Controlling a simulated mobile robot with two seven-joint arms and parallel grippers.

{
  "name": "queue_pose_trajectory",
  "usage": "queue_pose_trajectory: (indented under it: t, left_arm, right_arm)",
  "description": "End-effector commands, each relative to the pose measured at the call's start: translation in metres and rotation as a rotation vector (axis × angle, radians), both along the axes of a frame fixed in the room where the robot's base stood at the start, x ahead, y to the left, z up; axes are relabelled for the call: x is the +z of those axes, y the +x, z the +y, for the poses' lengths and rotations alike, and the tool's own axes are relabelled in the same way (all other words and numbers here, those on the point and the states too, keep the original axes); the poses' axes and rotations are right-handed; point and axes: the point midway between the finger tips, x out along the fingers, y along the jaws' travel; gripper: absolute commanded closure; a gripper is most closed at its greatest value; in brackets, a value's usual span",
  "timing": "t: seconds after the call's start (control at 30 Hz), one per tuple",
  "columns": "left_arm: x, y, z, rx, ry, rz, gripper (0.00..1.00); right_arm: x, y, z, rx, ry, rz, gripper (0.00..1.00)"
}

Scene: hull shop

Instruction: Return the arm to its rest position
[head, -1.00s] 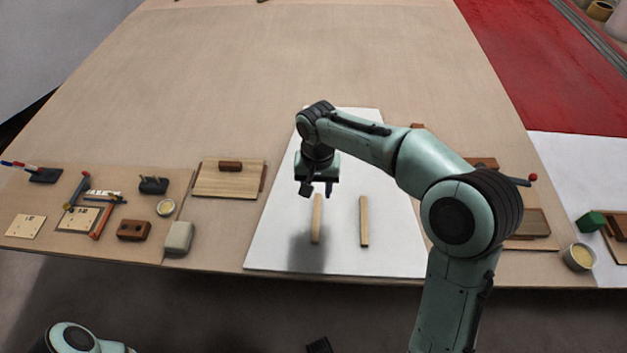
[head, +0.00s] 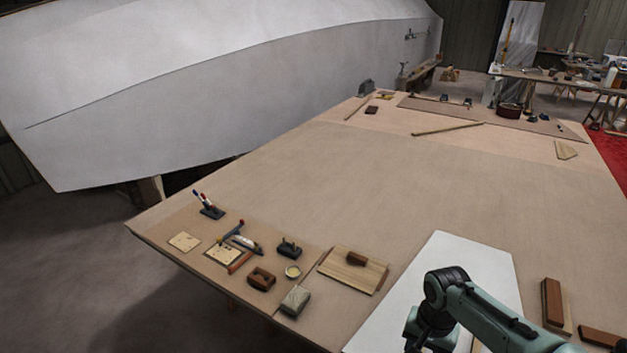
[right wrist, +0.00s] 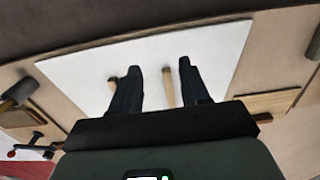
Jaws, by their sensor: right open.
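My right arm enters the head view at the lower right, its wrist over the white board (head: 440,250); the fingertips are outside that frame. In the right wrist view my right gripper (right wrist: 160,66) is open, its two dark fingers apart above the white board (right wrist: 215,45). A pale wooden strip (right wrist: 168,90) shows in the gap between the fingers, on the board and not gripped. A second strip (right wrist: 112,84) is partly hidden behind the left finger. My left gripper is not in view.
A plywood board with a brown block (head: 357,259), a small pale dish (head: 293,271), a grey block (head: 295,301) and several small tools lie left of the white board. Brown blocks (head: 553,302) lie to its right. The table's middle is clear; a white hull (head: 250,80) stands behind.

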Motion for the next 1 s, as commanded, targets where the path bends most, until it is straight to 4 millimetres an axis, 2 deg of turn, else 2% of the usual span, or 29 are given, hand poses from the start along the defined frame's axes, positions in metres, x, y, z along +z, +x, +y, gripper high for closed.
queue_pose_trajectory:
  t: [0.17, 0.27, 0.3, 0.37, 0.4, 0.5, 0.6, 0.73, 0.83, 1.0]
  left_arm:
    - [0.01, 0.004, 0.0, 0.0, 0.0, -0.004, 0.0]
    - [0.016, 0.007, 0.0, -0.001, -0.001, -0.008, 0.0]
    - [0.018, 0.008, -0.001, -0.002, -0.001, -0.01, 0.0]
    - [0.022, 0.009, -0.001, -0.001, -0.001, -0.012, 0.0]
    - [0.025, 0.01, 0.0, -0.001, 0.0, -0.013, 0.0]
    - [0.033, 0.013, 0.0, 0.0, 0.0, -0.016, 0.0]
    - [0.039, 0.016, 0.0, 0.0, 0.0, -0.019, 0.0]
    - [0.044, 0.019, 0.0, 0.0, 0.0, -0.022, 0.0]
    - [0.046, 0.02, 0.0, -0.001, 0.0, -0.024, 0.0]
    - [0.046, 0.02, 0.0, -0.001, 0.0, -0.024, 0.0]
  right_arm:
    - [-0.098, -0.011, 0.028, 0.112, 0.106, 0.046, 0.54]
    - [-0.158, -0.032, 0.046, 0.163, 0.181, 0.059, 0.54]
    - [-0.181, -0.044, 0.053, 0.177, 0.211, 0.063, 0.54]
    - [-0.216, -0.067, 0.064, 0.194, 0.257, 0.068, 0.54]
    - [-0.237, -0.085, 0.071, 0.202, 0.284, 0.069, 0.54]
    - [-0.28, -0.136, 0.086, 0.203, 0.335, 0.067, 0.54]
    - [-0.306, -0.186, 0.096, 0.198, 0.355, 0.064, 0.54]
    - [-0.318, -0.233, 0.102, 0.195, 0.349, 0.06, 0.54]
    - [-0.321, -0.252, 0.103, 0.196, 0.34, 0.059, 0.54]
    - [-0.322, -0.259, 0.103, 0.198, 0.333, 0.054, 0.54]
